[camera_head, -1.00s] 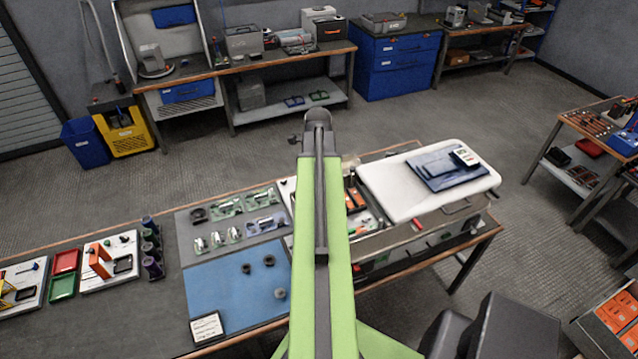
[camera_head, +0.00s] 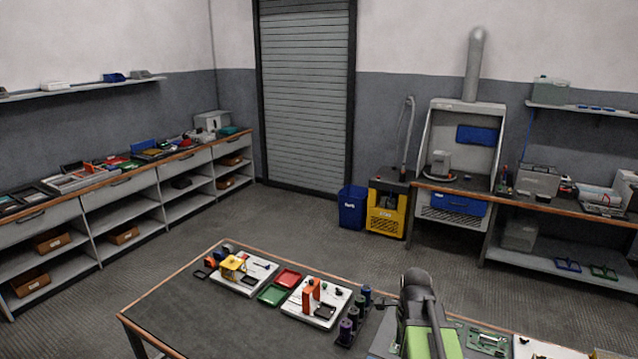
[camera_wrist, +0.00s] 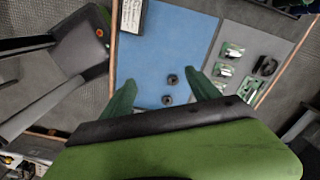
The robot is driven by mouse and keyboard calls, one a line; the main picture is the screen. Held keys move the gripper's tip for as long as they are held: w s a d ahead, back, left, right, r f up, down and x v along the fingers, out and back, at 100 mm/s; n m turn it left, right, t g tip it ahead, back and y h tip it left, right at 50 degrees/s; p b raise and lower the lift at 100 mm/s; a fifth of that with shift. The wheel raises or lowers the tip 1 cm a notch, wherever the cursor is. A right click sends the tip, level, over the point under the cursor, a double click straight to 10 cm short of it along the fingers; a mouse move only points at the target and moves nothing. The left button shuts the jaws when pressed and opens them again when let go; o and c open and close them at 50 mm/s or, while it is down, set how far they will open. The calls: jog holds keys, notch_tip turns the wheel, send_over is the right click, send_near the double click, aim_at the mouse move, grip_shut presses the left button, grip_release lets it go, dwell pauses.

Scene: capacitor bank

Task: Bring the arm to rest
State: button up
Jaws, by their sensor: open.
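My gripper (camera_wrist: 160,78) shows in the wrist view with its two green fingers spread apart and nothing between them but the view of the bench below. It is above the blue mat (camera_wrist: 190,35). Two small dark round parts (camera_wrist: 172,79) lie on the mat near the fingers, apart from them as far as I can tell. My green arm (camera_head: 428,335) stands at the lower right in the head view, and the gripper itself is hidden or out of that picture.
The bench (camera_head: 180,310) holds a red tray (camera_head: 288,277), a green tray (camera_head: 272,294) and a rack of dark cylinders (camera_head: 355,315). Open floor lies behind the bench.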

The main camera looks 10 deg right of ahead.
jog(key=a+f+n+b, duration=0.2)
jog(key=a+f+n, duration=0.1)
jog(key=a+n, duration=0.5)
jog(key=s+a+f+n+b, duration=0.1)
jog(key=a+f+n+b, duration=0.1)
jog(key=a+n, duration=0.6)
jog(key=n, duration=0.4)
jog(key=shift+f, duration=0.4)
